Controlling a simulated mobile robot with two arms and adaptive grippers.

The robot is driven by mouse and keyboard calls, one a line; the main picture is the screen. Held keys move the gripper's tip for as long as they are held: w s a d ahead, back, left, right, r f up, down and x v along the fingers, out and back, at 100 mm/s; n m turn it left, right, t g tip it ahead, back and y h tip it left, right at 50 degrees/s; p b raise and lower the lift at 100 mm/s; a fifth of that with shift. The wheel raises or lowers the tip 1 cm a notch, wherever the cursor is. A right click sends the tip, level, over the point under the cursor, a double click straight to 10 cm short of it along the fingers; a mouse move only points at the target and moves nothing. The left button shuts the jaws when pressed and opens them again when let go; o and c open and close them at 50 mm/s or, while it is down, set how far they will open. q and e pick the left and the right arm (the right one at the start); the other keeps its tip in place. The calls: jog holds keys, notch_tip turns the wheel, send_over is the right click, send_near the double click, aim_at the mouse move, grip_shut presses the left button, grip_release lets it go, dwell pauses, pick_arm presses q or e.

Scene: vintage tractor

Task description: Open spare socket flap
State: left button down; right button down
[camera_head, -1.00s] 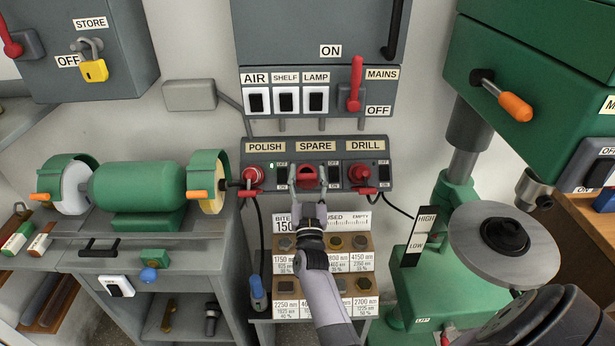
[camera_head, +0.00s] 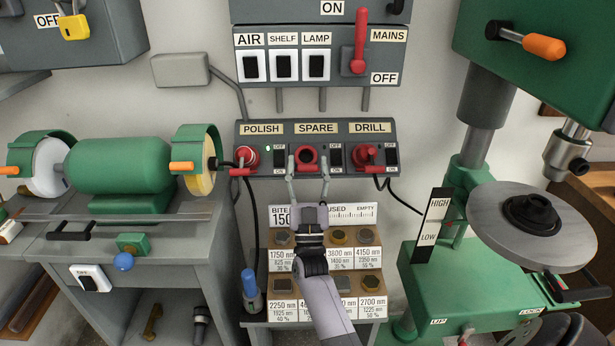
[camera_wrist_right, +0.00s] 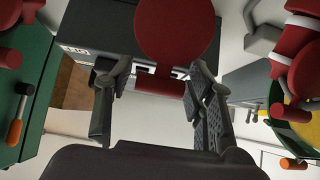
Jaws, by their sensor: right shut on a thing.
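The spare socket (camera_head: 306,156) sits under the SPARE label in the middle of the grey socket panel. In the head view it looks like a red ring with a dark centre. In the right wrist view, a plain red disc (camera_wrist_right: 175,28) with a short red bar (camera_wrist_right: 160,84) is in front of the panel. My right gripper (camera_head: 308,168) reaches up to the socket, one finger on each side, and is shut on the red flap part at the bar. The bar shows between its fingers in the wrist view (camera_wrist_right: 153,76). How far the flap stands open is hard to tell. My left gripper is out of view.
Small switches are between the sockets. Below is a bit rack (camera_head: 340,238). A bench grinder (camera_head: 125,168) stands left, a green drill press (camera_head: 440,285) right.

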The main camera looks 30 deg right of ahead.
jog(key=shift+r, duration=0.1)
jog(key=c, duration=0.7)
grip_release()
jog(key=shift+a, duration=0.1)
jog(key=shift+s+f, duration=0.15)
jog(key=shift+f, duration=0.05)
jog(key=v, duration=1.1)
jog(key=shift+s+f, duration=0.2)
jog(key=shift+f, duration=0.05)
